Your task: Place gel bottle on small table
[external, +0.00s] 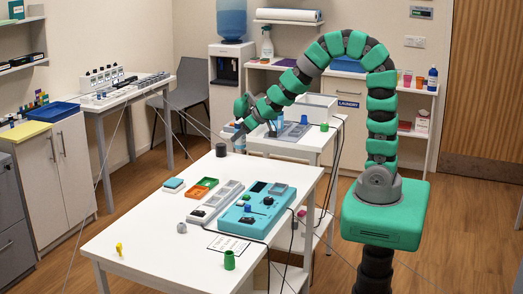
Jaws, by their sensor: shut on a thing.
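My green and grey arm arches over from the right, and its gripper (240,112) hangs at the left end, above the far end of the white front table (150,232). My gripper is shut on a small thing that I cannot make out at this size. I cannot tell for sure which thing is the gel bottle. A smaller white table (325,147) stands behind the front table, with a tray, a green cup and small items on it.
The front table bears a teal device (256,211), a dark cylinder (221,150), a green cup (229,260) and a yellow item (119,249). Its left side is mostly bare. A spray bottle (267,45) and a blue-and-white bottle (432,79) stand on the back shelf. Thin cables cross the room.

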